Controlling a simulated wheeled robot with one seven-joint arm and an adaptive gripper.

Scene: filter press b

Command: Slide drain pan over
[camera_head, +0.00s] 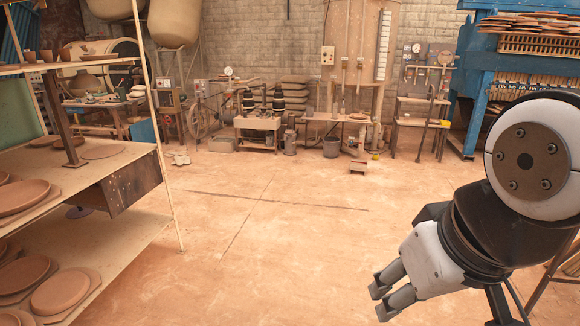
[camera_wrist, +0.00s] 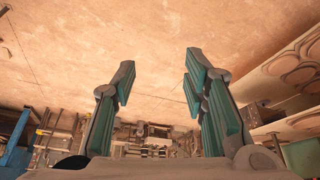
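My gripper (camera_head: 382,300) is at the lower right of the head view, held in the air over the bare floor. In the wrist view its two fingers (camera_wrist: 158,80) stand wide apart with nothing between them. I cannot make out for sure which thing is the drain pan. A low grey tub (camera_head: 222,144) and a grey bucket (camera_head: 331,147) stand on the floor by the far wall benches, far from my gripper. A small low stand (camera_head: 358,167) is in front of them.
A shelf rack (camera_head: 125,163) with clay plates fills the left side. A blue machine (camera_head: 478,75) stands at the back right. Worktables (camera_head: 258,123) and pipework line the brick wall. The middle of the floor (camera_head: 290,225) is clear.

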